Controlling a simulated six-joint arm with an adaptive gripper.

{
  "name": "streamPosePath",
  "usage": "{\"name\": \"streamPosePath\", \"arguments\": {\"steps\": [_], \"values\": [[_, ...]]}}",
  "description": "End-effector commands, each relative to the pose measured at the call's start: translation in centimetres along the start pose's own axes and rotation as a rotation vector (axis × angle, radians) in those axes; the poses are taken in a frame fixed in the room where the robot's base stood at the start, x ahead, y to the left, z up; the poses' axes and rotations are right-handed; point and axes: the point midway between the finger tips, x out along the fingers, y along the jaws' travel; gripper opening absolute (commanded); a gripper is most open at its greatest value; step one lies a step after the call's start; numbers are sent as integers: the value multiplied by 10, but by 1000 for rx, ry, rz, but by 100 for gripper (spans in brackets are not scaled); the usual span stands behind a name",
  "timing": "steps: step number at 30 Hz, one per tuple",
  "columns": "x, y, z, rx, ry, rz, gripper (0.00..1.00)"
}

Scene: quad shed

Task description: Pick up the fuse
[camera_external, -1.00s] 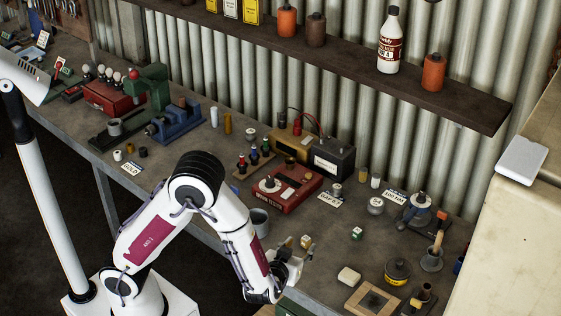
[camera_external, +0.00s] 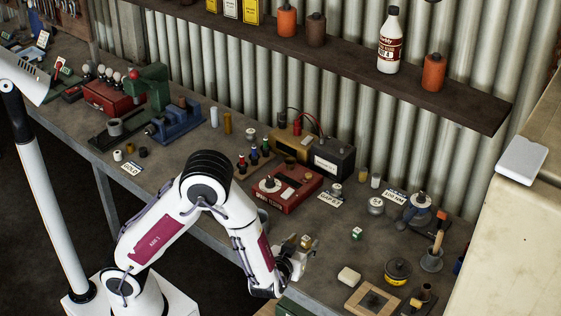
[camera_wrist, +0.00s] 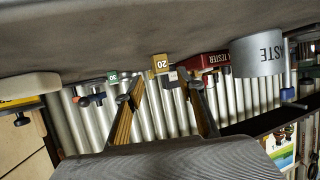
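Two small numbered blocks could be fuses; I cannot tell which one is meant. A tan block marked 20 (camera_wrist: 160,64) stands just beyond my fingertips in the wrist view. It also shows beside my gripper in the external view (camera_external: 306,241). A green-and-white block (camera_external: 357,233) stands farther right on the bench; in the wrist view it (camera_wrist: 112,78) is at the left. My gripper (camera_wrist: 162,82) is open and empty, its two fingers spread either side of the line to the tan block. In the external view my gripper (camera_external: 299,246) is close to that block.
A grey bin (camera_wrist: 258,56) lettered "...ASTE" and a red tester (camera_external: 288,189) stand near the tan block. Bench surface between the blocks is clear.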

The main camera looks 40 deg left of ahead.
Motion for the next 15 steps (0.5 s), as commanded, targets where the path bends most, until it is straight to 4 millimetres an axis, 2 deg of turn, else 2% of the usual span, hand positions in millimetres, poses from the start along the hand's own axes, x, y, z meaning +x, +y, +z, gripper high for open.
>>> {"name": "streamPosePath", "arguments": {"steps": [9,15], "values": [[32,-3,2,-1,0,-4,39],[43,-2,2,-1,0,-2,39]]}}
